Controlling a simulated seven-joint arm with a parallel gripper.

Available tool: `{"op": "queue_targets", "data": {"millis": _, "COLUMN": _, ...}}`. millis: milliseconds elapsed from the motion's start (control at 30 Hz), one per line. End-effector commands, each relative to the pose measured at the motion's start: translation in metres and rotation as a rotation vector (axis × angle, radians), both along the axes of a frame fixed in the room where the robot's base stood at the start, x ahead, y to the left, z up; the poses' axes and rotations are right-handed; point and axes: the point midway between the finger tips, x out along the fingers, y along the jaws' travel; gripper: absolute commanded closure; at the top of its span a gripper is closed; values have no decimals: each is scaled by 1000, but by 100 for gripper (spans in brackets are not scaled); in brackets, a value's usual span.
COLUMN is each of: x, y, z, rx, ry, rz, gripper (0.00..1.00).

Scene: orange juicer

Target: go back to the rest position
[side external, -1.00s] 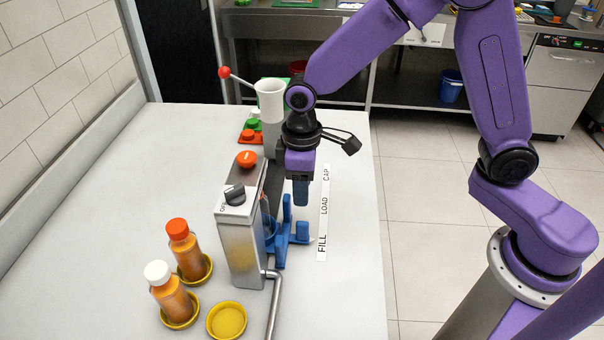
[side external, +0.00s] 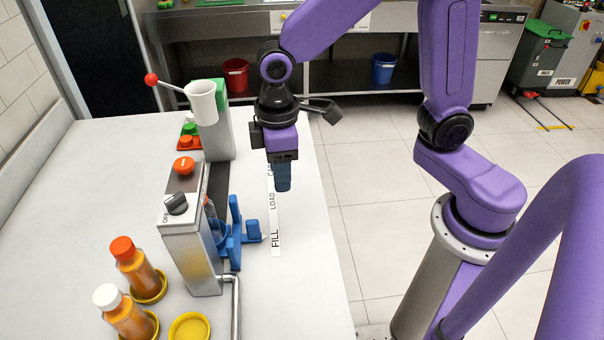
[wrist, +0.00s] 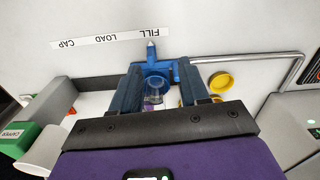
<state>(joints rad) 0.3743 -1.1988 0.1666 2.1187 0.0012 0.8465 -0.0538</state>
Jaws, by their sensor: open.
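My gripper (side external: 283,186) hangs in the air, pointing down, to the right of the juice machine (side external: 190,245) and above the label strip. The wrist view shows its two dark fingers (wrist: 163,92) apart. The blue holder (side external: 236,240) sits on the machine's right side, clear of my gripper. In the wrist view, a clear round vessel (wrist: 154,92) shows at the blue holder (wrist: 158,68), between the fingers in the picture but beyond them. Nothing is seen held.
Two orange-filled bottles, one with an orange cap (side external: 122,248) and one with a white cap (side external: 107,296), stand in yellow dishes at the left front. An empty yellow dish (side external: 189,328) is nearby. A white funnel (side external: 201,100) and red-knobbed lever stand behind. Open floor lies right.

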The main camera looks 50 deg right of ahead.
Motion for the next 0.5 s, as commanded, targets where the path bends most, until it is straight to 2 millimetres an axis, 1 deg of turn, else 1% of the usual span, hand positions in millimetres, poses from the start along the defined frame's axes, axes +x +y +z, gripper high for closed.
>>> {"op": "queue_targets", "data": {"millis": 33, "x": -14, "y": -9, "z": 5, "rx": 4, "ry": -3, "rz": 19, "gripper": 55}}
{"op": "queue_targets", "data": {"millis": 200, "x": -60, "y": -39, "z": 17, "rx": 9, "ry": -7, "rz": 79, "gripper": 55}}
{"op": "queue_targets", "data": {"millis": 400, "x": -113, "y": -77, "z": 23, "rx": 14, "ry": -10, "rz": 149, "gripper": 55}}
{"op": "queue_targets", "data": {"millis": 500, "x": -134, "y": -94, "z": 24, "rx": 17, "ry": -11, "rz": 178, "gripper": 55}}
